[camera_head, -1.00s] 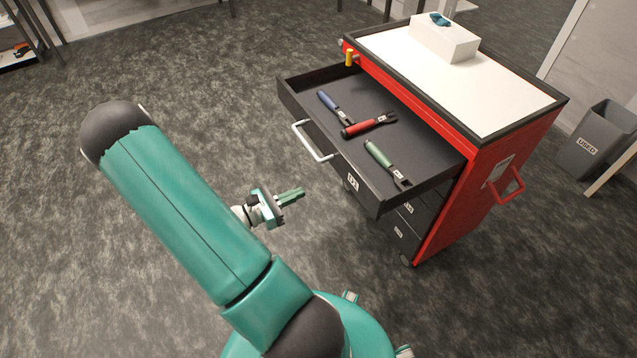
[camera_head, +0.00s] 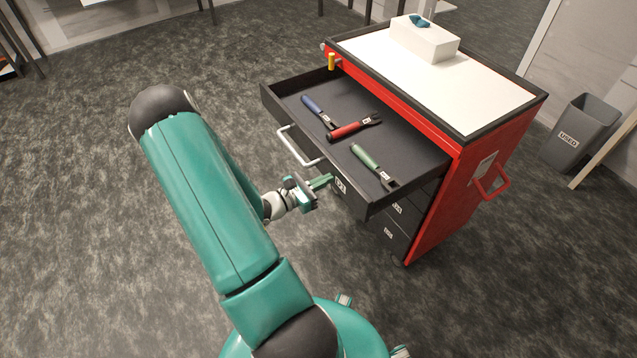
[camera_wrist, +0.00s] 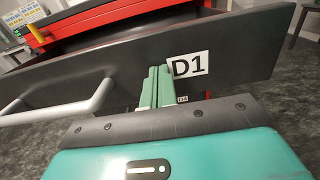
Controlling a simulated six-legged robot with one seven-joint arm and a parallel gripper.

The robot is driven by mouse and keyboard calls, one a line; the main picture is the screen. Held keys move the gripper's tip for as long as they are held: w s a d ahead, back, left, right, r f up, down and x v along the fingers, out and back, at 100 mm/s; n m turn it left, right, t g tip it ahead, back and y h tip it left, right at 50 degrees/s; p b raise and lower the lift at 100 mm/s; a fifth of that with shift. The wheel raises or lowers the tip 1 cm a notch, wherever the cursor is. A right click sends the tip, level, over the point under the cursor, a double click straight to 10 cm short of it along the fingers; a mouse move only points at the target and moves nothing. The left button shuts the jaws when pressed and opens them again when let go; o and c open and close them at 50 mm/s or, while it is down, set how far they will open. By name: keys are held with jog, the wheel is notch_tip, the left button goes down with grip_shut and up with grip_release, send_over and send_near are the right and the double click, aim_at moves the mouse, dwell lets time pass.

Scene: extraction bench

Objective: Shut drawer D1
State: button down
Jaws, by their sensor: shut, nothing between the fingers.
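Drawer D1 (camera_head: 368,203) is the top drawer of a red tool cart (camera_head: 450,190) and stands pulled far out. Its dark front and white D1 label (camera_wrist: 188,66) fill the wrist view, with a pale bar handle (camera_head: 297,148) at the left of the label. Inside lie a blue-handled tool (camera_head: 320,113), a red-handled tool (camera_head: 352,127) and a green-handled tool (camera_head: 372,165). My gripper (camera_head: 328,180) is shut and empty, its fingertips (camera_wrist: 154,88) close to the drawer front beside the label. I cannot tell whether they touch it.
Lower drawers (camera_head: 392,232) of the cart are shut. A white box (camera_head: 424,40) with blue gloves sits on the white cart top (camera_head: 470,90). A grey bin marked USED (camera_head: 583,133) stands at the right. The floor at the left is open.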

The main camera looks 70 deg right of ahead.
aim_at(403, 148)
jog(key=x, duration=3)
jog(key=shift+a, duration=0.15)
jog(key=shift+s+d+r, duration=0.15)
jog(key=shift+s+d, duration=0.15)
jog(key=shift+s+r, duration=0.1)
